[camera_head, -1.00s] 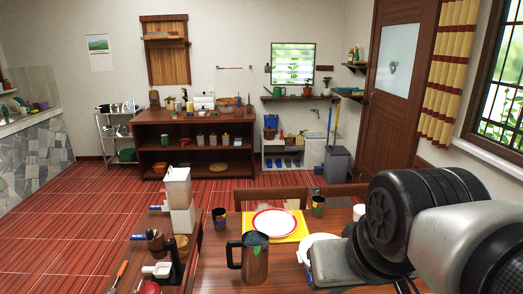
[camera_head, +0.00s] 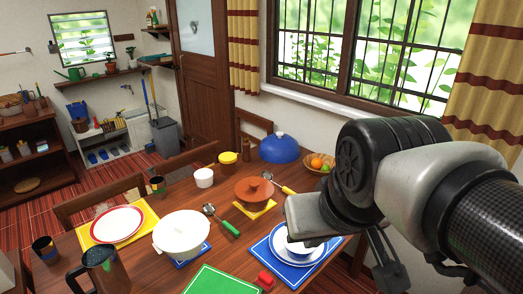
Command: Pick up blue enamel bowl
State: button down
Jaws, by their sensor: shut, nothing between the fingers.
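The blue enamel bowl (camera_head: 299,247) looks white inside with blue on it. It sits on a white, blue-rimmed plate (camera_head: 277,252) on a blue placemat (camera_head: 262,246), near the right side of the table. My arm hangs in front and hides part of the bowl's upper side. My gripper (camera_head: 386,276) shows as dark parts below the wrist at the lower right, shut and empty. It is to the right of the bowl and apart from it in the picture.
A blue dome (camera_head: 280,148) and a fruit bowl (camera_head: 318,165) stand at the back. A metal jug (camera_head: 104,272) stands front left.

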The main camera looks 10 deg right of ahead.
aim_at(300, 247)
jog(key=z, duration=0.35)
jog(key=i+l+u, duration=0.1)
jog(key=l, duration=0.2)
jog(key=i+l+u, duration=0.2)
jog(key=l, duration=0.4)
jog(key=i+l+u, duration=0.1)
jog(key=i+l, duration=0.1)
jog(key=l, duration=0.1)
